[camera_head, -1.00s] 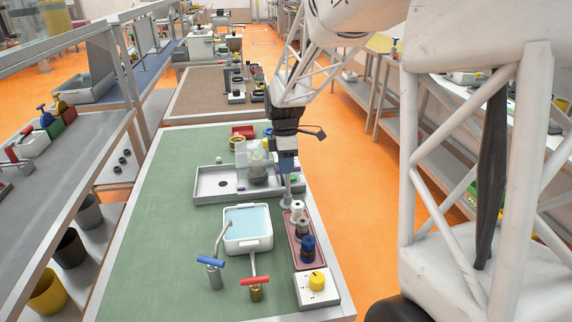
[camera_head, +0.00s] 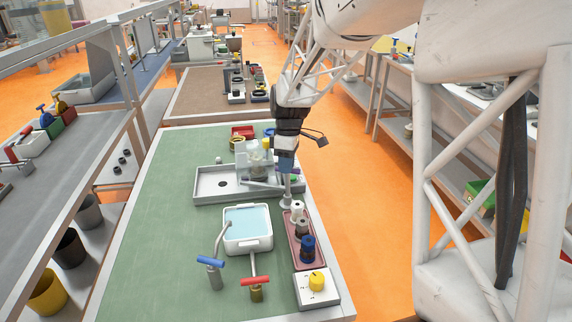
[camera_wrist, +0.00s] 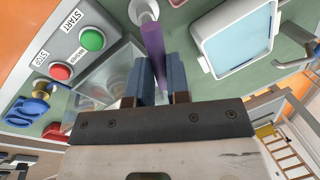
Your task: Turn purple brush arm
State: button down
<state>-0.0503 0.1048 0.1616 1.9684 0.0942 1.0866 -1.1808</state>
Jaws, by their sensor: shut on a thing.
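The purple brush arm (camera_wrist: 154,50) shows in the wrist view as a slim bar running between my blue fingers. My gripper (camera_wrist: 160,75) is shut on it. In the head view my gripper (camera_head: 287,163) is low at the right end of the grey tray machine, and the brush arm there is mostly hidden by it. The machine's tray (camera_head: 212,183) has a clear housing (camera_head: 253,158) on its right half. A green START button (camera_wrist: 92,40) and a red STOP button (camera_wrist: 61,72) are on its panel, left of the fingers in the wrist view.
A white basin of pale blue water (camera_head: 247,228) stands in front of the machine, with a blue-handled tap (camera_head: 211,264) and a red-handled tap (camera_head: 255,284). A reddish tray (camera_head: 293,244) of bottles and a yellow knob box (camera_head: 316,285) are at the right. The green table's left side (camera_head: 150,240) is clear.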

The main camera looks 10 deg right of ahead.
jog(key=m, duration=0.4)
jog(key=shift+d+y, duration=0.1)
jog(key=shift+y, duration=0.3)
jog(key=c, duration=1.1)
grip_release()
jog(key=shift+w+r, duration=0.1)
jog(key=v, duration=0.7)
jog(key=shift+r, duration=0.35)
